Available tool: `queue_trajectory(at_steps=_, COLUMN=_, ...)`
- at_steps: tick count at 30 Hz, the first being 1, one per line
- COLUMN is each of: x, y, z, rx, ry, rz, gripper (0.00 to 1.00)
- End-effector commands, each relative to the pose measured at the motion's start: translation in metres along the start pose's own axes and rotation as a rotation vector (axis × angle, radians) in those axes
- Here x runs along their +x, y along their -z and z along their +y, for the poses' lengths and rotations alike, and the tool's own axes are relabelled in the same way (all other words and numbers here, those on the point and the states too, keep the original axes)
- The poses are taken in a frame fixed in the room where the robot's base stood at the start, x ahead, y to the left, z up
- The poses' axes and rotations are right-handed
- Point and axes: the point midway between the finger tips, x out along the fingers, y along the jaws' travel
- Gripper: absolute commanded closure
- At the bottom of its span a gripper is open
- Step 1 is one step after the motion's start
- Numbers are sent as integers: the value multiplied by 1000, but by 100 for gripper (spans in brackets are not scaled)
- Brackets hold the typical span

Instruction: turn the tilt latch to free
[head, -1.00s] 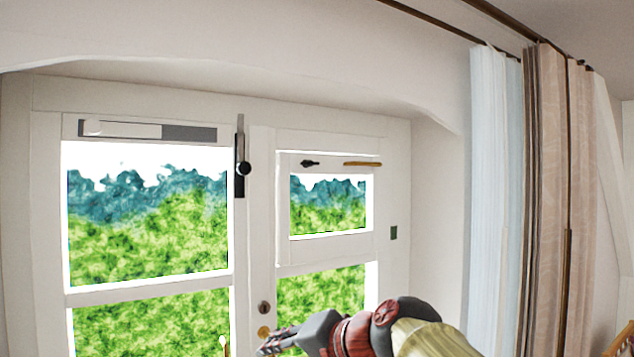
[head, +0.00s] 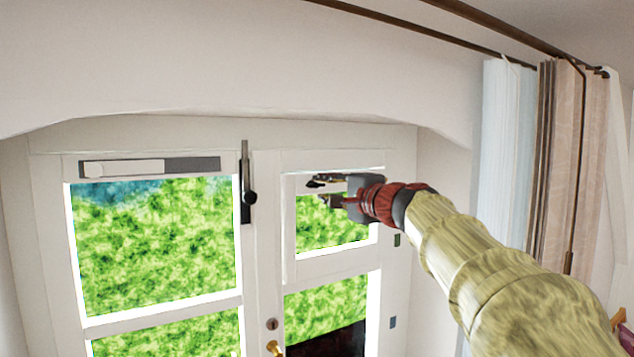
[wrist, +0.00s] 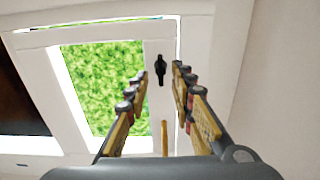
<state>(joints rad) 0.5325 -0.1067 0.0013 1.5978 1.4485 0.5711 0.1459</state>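A small dark latch (wrist: 160,68), which seems to be the tilt latch, sits on the white top rail of the small upper window. It points along the gap between my fingers in the wrist view. In the head view the latch (head: 314,184) is partly covered by my fingertips. My gripper (head: 325,190) is open and reaches the rail from the right; its two fingers also show in the wrist view (wrist: 159,80), one on each side of the latch line. I cannot tell whether they touch it. A brass bar (wrist: 164,138) lies on the same rail, nearer my palm.
A black vertical bolt with a round knob (head: 247,197) is on the post to the left. A grey and white slider strip (head: 150,167) tops the left window. A brass handle (head: 274,348) is lower down. Curtains (head: 560,160) hang at the right.

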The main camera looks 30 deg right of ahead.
Motion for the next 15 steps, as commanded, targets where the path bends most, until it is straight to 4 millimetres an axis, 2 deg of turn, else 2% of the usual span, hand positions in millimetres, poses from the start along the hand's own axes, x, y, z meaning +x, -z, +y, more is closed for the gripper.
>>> queue_trajectory(at_steps=1, x=9, y=-1, z=-1, rx=2, ry=-2, rz=-2, gripper=76)
queue_trajectory(at_steps=6, x=27, y=-1, z=-1, rx=0, ry=0, rz=-1, gripper=76)
queue_trajectory(at_steps=15, x=34, y=-1, z=0, rx=-1, ry=0, rz=0, gripper=76)
